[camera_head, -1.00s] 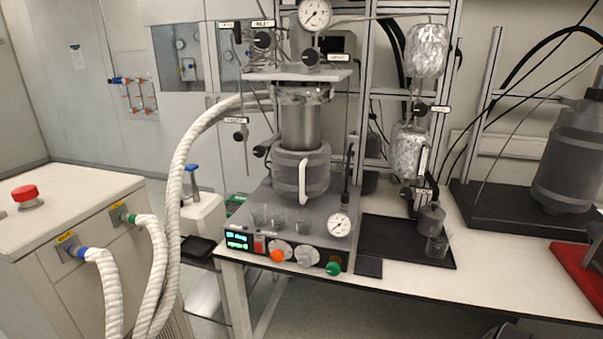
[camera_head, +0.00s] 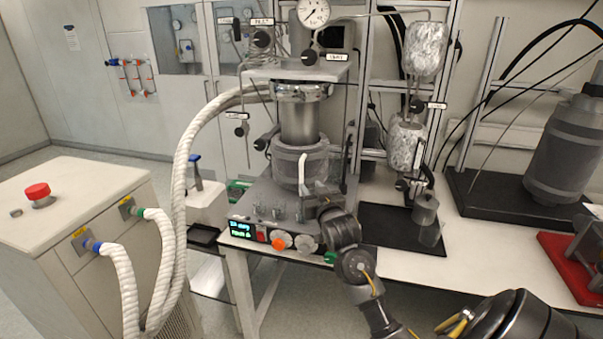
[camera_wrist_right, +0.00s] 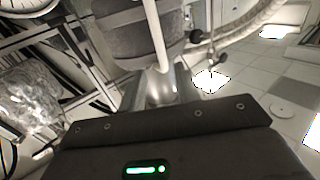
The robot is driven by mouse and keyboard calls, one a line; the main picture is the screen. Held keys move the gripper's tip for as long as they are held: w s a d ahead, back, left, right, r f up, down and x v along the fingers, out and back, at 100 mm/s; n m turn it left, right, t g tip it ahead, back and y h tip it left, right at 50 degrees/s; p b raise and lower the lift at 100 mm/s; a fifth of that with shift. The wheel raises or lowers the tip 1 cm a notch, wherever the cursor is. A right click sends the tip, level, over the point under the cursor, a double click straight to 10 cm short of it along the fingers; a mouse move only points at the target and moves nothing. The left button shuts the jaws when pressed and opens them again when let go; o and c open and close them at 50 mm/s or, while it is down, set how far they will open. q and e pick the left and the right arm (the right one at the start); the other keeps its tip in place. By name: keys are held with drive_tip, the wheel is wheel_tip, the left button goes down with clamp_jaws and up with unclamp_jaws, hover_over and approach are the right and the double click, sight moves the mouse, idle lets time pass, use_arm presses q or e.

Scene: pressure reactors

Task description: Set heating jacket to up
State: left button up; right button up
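The grey heating jacket (camera_head: 314,157) sits around the lower part of the reactor, with the bare steel vessel (camera_head: 299,120) showing above it. Its curved white handle (camera_head: 302,172) is on the front. The jacket (camera_wrist_right: 130,30) and handle (camera_wrist_right: 158,35) also show in the right wrist view, with the handle running down toward the gripper. My right gripper (camera_head: 312,190) is at the handle's lower end. In the wrist view its fingers (camera_wrist_right: 165,85) are close around or beside the handle; whether they grip it cannot be told. My left gripper is not in view.
A control panel with glowing display (camera_head: 241,230) and an orange knob (camera_head: 278,243) lies below the gripper. A black tray (camera_head: 385,222) with a small container is right of the reactor. A cabinet with a red button (camera_head: 38,192) and thick white hoses (camera_head: 180,190) stand left.

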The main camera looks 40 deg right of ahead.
sight(302, 174)
drive_tip(key=p+x, duration=0.2)
drive_tip(key=x, duration=0.8)
drive_tip(key=shift+a+p, duration=0.1)
drive_tip(key=shift+p, duration=0.3)
drive_tip(key=shift+c, duration=0.3)
clamp_jaws()
